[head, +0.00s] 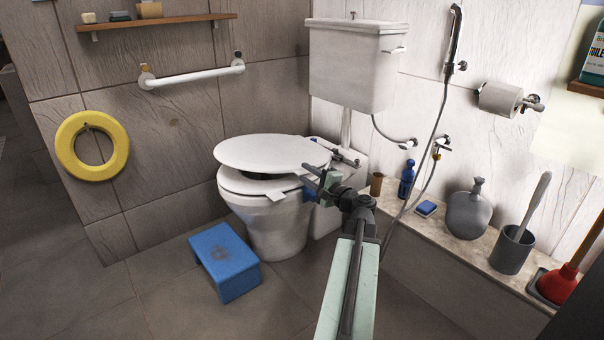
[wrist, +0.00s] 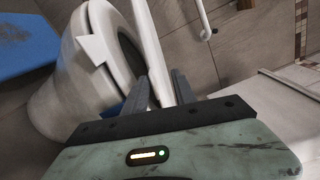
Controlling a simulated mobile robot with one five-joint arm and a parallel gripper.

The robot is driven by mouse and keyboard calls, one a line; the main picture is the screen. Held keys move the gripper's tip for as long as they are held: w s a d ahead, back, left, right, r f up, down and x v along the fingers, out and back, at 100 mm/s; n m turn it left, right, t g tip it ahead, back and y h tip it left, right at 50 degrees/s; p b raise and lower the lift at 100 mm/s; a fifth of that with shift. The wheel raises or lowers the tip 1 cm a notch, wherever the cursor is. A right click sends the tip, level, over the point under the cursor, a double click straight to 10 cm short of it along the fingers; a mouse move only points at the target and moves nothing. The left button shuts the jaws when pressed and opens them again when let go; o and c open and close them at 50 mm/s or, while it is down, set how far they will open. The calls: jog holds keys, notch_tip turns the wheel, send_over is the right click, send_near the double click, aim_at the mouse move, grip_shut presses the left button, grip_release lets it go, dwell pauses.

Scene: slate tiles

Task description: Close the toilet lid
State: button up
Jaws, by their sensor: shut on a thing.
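The white toilet lid (head: 268,152) is tilted low over the seat (head: 250,184), with a dark gap between them. The toilet bowl (head: 280,230) stands on the floor. My gripper (head: 310,175) is at the right edge of the lid, near the hinge side. In the wrist view, the lid edge (wrist: 148,40) runs between the two fingers of my gripper (wrist: 162,86), which are shut on it. The seat ring (wrist: 112,42) shows to the left of the lid there. The exact contact is partly hidden.
A blue step stool (head: 225,262) stands on the floor in front left of the toilet. The cistern (head: 352,65) is behind. A ledge (head: 465,235) at right holds bottles, a toilet brush (head: 515,245) and a red plunger (head: 560,282). A hose (head: 440,115) hangs right of the cistern.

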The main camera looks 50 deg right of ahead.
jog(key=v, duration=0.5)
jog(key=shift+s+a, duration=0.1)
jog(key=shift+s, duration=0.15)
jog(key=shift+w, duration=0.1)
